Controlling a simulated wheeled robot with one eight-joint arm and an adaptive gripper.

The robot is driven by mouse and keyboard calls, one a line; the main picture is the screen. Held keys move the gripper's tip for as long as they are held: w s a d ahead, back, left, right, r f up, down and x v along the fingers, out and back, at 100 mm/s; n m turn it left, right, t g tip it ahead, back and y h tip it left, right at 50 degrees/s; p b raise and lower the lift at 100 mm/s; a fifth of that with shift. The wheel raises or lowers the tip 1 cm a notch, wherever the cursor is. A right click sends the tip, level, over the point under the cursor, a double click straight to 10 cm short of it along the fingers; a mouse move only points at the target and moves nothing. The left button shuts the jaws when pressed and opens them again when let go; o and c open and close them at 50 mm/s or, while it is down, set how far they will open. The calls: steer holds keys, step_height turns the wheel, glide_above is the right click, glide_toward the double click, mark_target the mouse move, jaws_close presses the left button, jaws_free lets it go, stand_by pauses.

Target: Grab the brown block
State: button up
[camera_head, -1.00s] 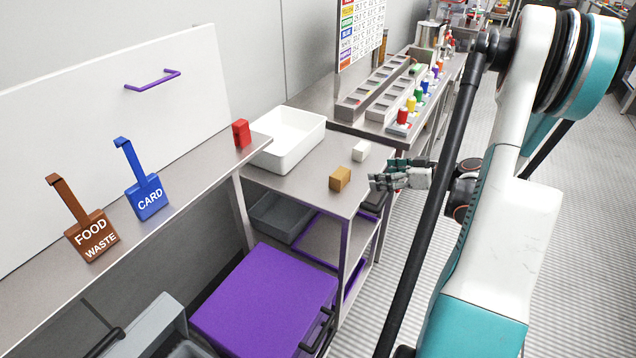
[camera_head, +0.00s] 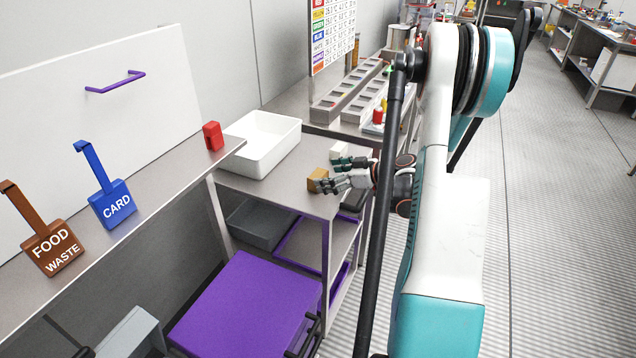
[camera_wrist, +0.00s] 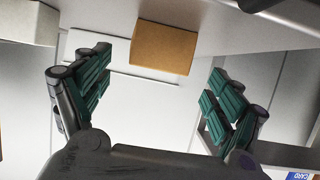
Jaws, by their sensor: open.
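The brown block (camera_head: 316,178) sits on the metal table near its front edge. My gripper (camera_head: 329,173) is open and empty of any hold, at the right side of the block, with one finger partly overlapping it in the head view. In the wrist view the brown block (camera_wrist: 164,48) appears between the two spread fingers of my gripper (camera_wrist: 160,68), near the tips, with clear gaps on both sides. I cannot tell how far the block reaches in between the fingers.
A white block (camera_head: 339,148) is just behind my gripper and also shows in the wrist view (camera_wrist: 28,22). A white tray (camera_head: 262,146) is left of the brown block. A red block (camera_head: 212,136) stands on the shelf. A purple bin (camera_head: 245,310) is below.

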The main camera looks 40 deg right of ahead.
mark_target(319, 174)
steer(key=b+x, duration=0.1)
steer(key=x, duration=0.3)
steer(key=shift+w+b, duration=0.3)
steer(key=shift+b, duration=0.05)
steer(key=c, duration=1)
steer(key=shift+o, duration=0.2)
steer(key=shift+r, duration=0.15)
